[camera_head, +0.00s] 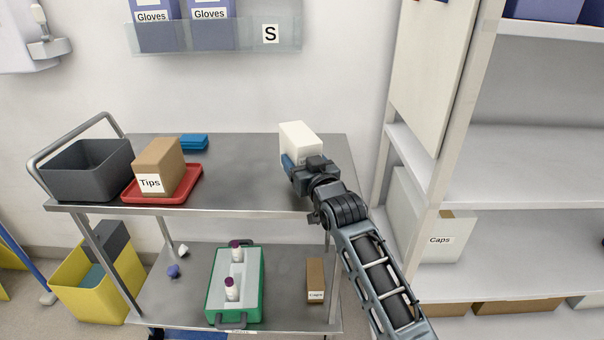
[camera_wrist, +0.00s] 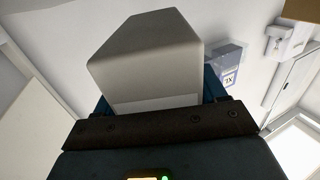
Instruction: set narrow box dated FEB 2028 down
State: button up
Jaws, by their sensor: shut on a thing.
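A white narrow box (camera_head: 299,138) is at the right end of the cart's upper shelf (camera_head: 240,180) in the head view. My gripper (camera_head: 290,162) is shut on the box from its near side, with blue fingers at its lower part. In the wrist view the pale box (camera_wrist: 150,60) stands up between the fingers (camera_wrist: 160,95). No date is readable on the faces in view. My gripper hides the box's lower edge, so I cannot tell whether it touches the shelf.
A cardboard Tips box (camera_head: 160,165) sits on a red tray (camera_head: 190,190), beside a grey bin (camera_head: 85,168) and blue flat items (camera_head: 194,142). The upper shelf's middle is clear. A green rack (camera_head: 255,285) and small Caps box (camera_head: 315,278) stand below. Shelving (camera_head: 450,180) is at right.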

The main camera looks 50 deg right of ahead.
jog(key=shift+f, duration=1.95)
jog(key=shift+f, duration=0.1)
jog(key=o, duration=1.2)
jog(key=shift+o, duration=0.2)
jog(key=shift+s, duration=0.1)
